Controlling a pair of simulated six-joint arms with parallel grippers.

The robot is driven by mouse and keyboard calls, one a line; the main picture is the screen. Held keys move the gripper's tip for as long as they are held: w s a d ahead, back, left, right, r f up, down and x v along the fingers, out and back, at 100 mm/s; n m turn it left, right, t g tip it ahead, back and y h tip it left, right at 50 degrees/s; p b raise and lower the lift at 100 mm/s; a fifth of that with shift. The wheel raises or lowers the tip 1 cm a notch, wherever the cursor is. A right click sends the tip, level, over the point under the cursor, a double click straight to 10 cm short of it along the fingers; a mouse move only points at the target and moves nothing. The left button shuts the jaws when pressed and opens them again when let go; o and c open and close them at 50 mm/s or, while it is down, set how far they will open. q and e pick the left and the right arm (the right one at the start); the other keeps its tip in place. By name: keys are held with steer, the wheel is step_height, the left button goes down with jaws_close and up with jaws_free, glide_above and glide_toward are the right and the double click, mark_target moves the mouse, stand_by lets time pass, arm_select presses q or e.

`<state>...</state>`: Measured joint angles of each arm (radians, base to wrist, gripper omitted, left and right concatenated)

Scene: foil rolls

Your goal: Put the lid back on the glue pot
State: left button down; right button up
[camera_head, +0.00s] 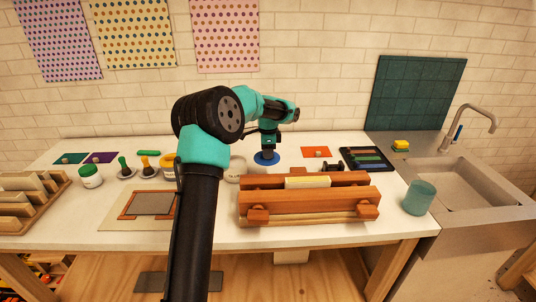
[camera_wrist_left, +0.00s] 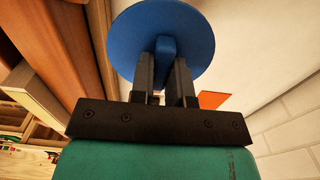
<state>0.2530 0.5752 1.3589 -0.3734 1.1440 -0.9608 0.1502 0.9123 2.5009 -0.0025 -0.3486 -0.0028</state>
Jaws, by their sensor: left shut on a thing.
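My left gripper (camera_head: 268,153) points down over the back of the white table. It is shut on the knob of a round blue lid (camera_head: 267,160). In the left wrist view the two fingers (camera_wrist_left: 165,68) pinch the knob, and the disc of the lid (camera_wrist_left: 125,38) spreads flat beyond them. A pale round pot (camera_head: 237,170), likely the glue pot, stands on the table just left of the lid, partly behind my arm. The lid is apart from it. I cannot tell how high the lid is above the table. My right gripper is not in view.
A wooden press (camera_head: 308,200) stands in front of the lid. An orange card (camera_head: 315,152) and a dark tray (camera_head: 366,159) lie to the right. A teal cup (camera_head: 419,197) stands by the sink.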

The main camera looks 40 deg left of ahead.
arm_select(q)
steer(key=s+a+r, duration=0.2)
steer(key=s+a, duration=0.1)
steer(key=a, duration=0.3)
steer(key=s+a+r, duration=0.2)
steer(key=s+a, duration=0.1)
steer(key=a, duration=0.2)
steer(key=shift+s+a+r, duration=0.15)
steer(key=shift+a+r, duration=0.1)
steer(key=shift+a, duration=0.15)
steer(key=shift+f, duration=0.15)
steer(key=shift+f, duration=3.1)
steer(key=shift+f, duration=0.15)
steer(key=c, duration=0.5)
jaws_free()
steer(key=shift+c, duration=0.2)
